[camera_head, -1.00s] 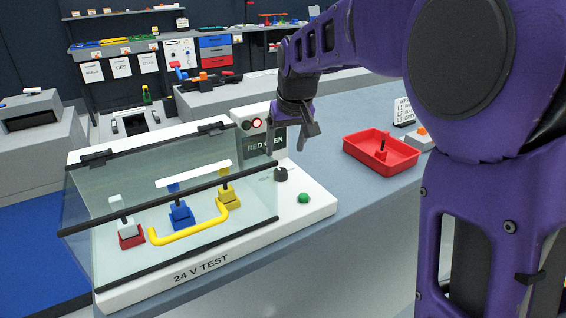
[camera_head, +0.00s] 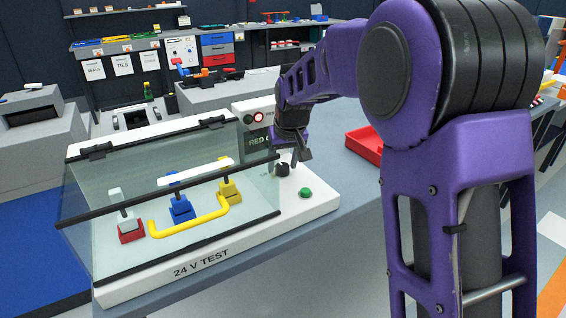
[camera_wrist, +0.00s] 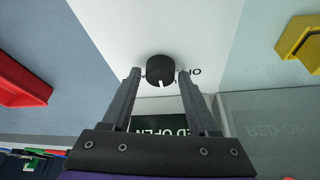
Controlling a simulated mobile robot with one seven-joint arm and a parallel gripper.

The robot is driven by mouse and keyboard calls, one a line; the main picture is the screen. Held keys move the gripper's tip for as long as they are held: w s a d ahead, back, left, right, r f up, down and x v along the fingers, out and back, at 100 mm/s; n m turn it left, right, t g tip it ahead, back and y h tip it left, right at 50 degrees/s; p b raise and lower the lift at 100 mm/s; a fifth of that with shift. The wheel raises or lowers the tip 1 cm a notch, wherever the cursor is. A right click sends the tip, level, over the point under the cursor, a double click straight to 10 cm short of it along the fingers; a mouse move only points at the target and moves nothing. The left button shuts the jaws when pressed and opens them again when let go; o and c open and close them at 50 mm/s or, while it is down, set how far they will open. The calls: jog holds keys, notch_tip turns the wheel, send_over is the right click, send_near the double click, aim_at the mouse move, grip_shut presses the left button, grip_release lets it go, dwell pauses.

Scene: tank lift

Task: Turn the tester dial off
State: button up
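The tester (camera_head: 230,257) is a white base marked "24 V TEST" with a clear cover on its left part. Its black dial (camera_head: 282,170) stands on the white panel to the right of the cover. In the wrist view the dial (camera_wrist: 160,69) is a round black knob with a white pointer mark at its lower edge, partly over printed letters. My gripper (camera_head: 299,163) is above the panel close to the dial. In the wrist view my gripper (camera_wrist: 162,84) is open and empty, with the dial just beyond and between its fingertips, apart from both.
A green button (camera_head: 305,193) sits right of the dial. A red lamp (camera_head: 258,117) is lit above the "RED OPEN" sign. A red tray (camera_head: 362,144) lies to the right.

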grip_shut()
jog(key=shift+d, duration=0.1)
jog(key=n+y, duration=0.1)
jog(key=n, duration=0.1)
jog(key=n+g+y+p, duration=0.1)
jog(key=n, duration=0.2)
jog(key=shift+w+d+r+n+p, duration=0.1)
jog(key=shift+w+d+n+p, duration=0.05)
jog(key=shift+n+p, duration=0.15)
jog(key=n+g+p, duration=0.1)
jog(key=n, duration=0.3)
jog(key=shift+y+p, duration=0.3)
jog(key=shift+y, duration=0.1)
jog(key=shift+w+n+g+p, duration=0.1)
jog(key=shift+n+g+p, duration=0.45)
jog(key=shift+n, duration=0.65)
